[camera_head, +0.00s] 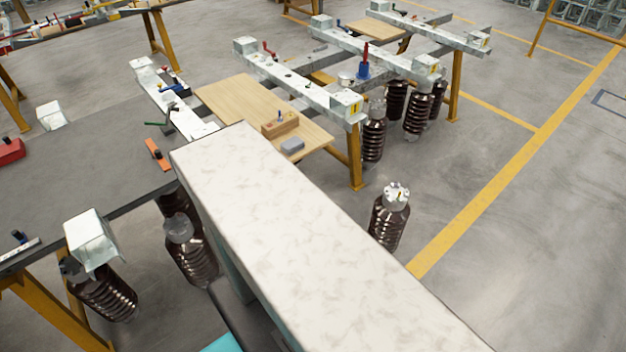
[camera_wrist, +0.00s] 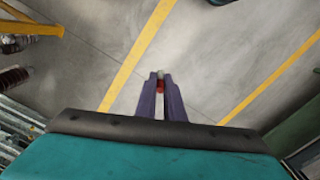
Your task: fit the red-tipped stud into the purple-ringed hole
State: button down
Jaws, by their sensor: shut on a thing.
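In the wrist view, my gripper (camera_wrist: 160,77) has two purple-grey fingers, shut on a small stud (camera_wrist: 160,87). The stud shows a red part between the fingers and a pale grey-green part at the fingertips. It hangs over bare grey floor, with no hole or beam close to it in that view. In the head view my gripper and the stud do not show. Pale metal beams with dark holes (camera_head: 290,77) stand on yellow legs there. I cannot make out a purple ring on any hole.
A wooden board (camera_head: 225,97) carries a wooden block (camera_head: 280,124) and a grey piece (camera_head: 291,146). A blue cone-shaped thing with a red top (camera_head: 363,66) stands by the middle beam. Brown ribbed insulators (camera_head: 386,226) stand below. A dark table (camera_head: 75,165) is at left; open floor lies right.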

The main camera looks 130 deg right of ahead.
aim_at(389, 219)
jog(key=z, duration=1.05)
jog(key=k, duration=0.15)
jog(key=z, duration=2.75)
jog(key=i, duration=0.15)
jog(key=z, duration=0.25)
